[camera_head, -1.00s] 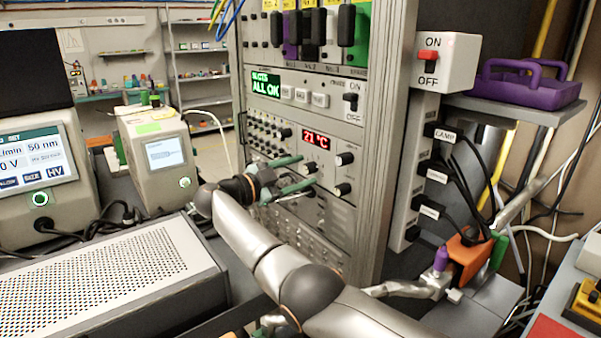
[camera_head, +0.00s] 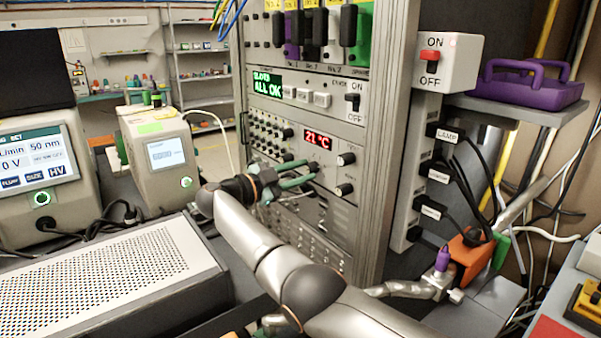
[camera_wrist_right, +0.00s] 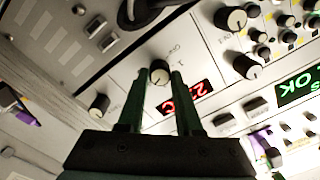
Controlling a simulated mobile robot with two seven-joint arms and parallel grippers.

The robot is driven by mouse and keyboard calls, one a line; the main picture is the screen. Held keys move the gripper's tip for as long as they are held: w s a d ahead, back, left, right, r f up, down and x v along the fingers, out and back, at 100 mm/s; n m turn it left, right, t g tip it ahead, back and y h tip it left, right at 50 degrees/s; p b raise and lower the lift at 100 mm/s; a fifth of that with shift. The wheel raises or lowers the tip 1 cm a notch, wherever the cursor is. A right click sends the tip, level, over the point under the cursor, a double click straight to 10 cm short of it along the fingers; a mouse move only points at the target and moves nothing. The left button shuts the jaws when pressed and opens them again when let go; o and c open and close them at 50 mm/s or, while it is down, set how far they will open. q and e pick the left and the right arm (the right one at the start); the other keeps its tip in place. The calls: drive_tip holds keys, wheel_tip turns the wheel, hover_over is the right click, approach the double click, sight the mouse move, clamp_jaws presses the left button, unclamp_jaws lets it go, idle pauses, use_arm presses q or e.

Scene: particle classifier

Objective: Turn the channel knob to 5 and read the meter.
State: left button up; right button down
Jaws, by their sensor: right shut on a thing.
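A small black knob with a pale face (camera_wrist_right: 159,70) sits on the rack panel beside the red display. In the right wrist view it lies between the fingertips of my right gripper (camera_wrist_right: 159,76), which is shut on it. In the head view the right gripper (camera_head: 312,174) reaches the panel just below the red 21 °C display (camera_head: 318,139), and its green fingers hide most of the knob. The knob's pointer setting and the panel lettering are too small to read surely. A dark round part (camera_wrist_right: 140,12) shows at the wrist view's top edge. My left gripper is not in view.
Other knobs (camera_head: 346,158) stand close to the gripped one. A green ALL OK screen (camera_head: 267,85) is above. A lamp switch box (camera_head: 447,63) is right of the rack. A perforated grey case (camera_head: 110,270) fills the lower left.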

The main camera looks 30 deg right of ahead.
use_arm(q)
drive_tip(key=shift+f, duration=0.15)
use_arm(e)
drive_tip(key=shift+f+m+b, duration=0.2)
drive_tip(key=shift+m+b, duration=0.5)
drive_tip(key=shift+b, duration=0.05)
drive_tip(key=shift+m+b, duration=0.3)
drive_tip(key=shift+m, duration=0.1)
drive_tip(key=shift+m+b, duration=0.6)
drive_tip(key=shift+m, duration=0.2)
drive_tip(key=shift+m+b, duration=0.45)
drive_tip(key=shift+m, duration=0.35)
drive_tip(key=shift+r+m+b, duration=0.1)
drive_tip(key=shift+m+b, duration=0.35)
drive_tip(key=shift+m, duration=0.55)
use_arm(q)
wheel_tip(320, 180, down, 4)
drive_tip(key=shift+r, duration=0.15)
use_arm(e)
drive_tip(key=shift+m, duration=0.6)
